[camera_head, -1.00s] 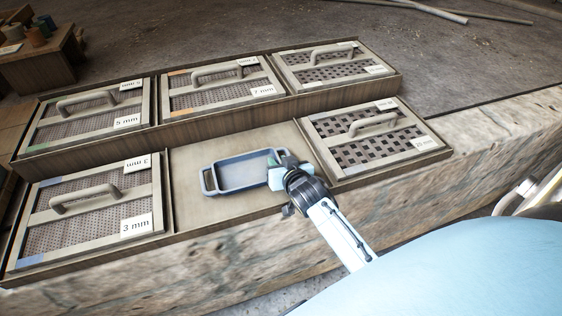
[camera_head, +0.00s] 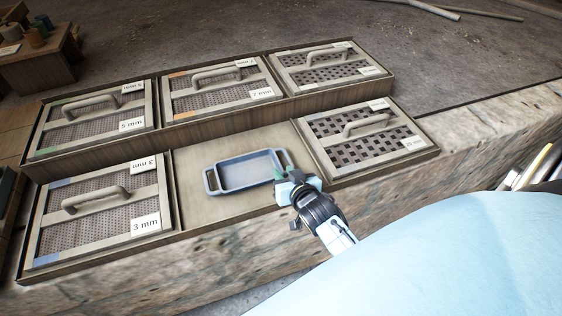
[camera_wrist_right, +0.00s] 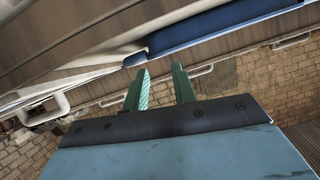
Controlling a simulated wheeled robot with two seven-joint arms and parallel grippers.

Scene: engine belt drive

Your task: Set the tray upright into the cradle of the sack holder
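The blue-grey tray (camera_head: 246,172) lies flat in the bare compartment of the front row, with a loop handle at each end. My right gripper (camera_head: 284,179) is at the tray's right end, close to that handle. In the right wrist view its two green fingers (camera_wrist_right: 160,80) stand apart with nothing visible between them. The tray's blue edge (camera_wrist_right: 215,28) shows just beyond the fingertips; whether they touch it I cannot tell. My left gripper is not in view. I cannot make out the sack holder or its cradle.
Handled sieves fill the other compartments, including the 3 mm sieve (camera_head: 100,210) left of the tray and a coarse sieve (camera_head: 365,135) right of it. The rack stands on a stone ledge (camera_head: 480,140). A wooden table (camera_head: 40,65) with small pots is at the back left.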

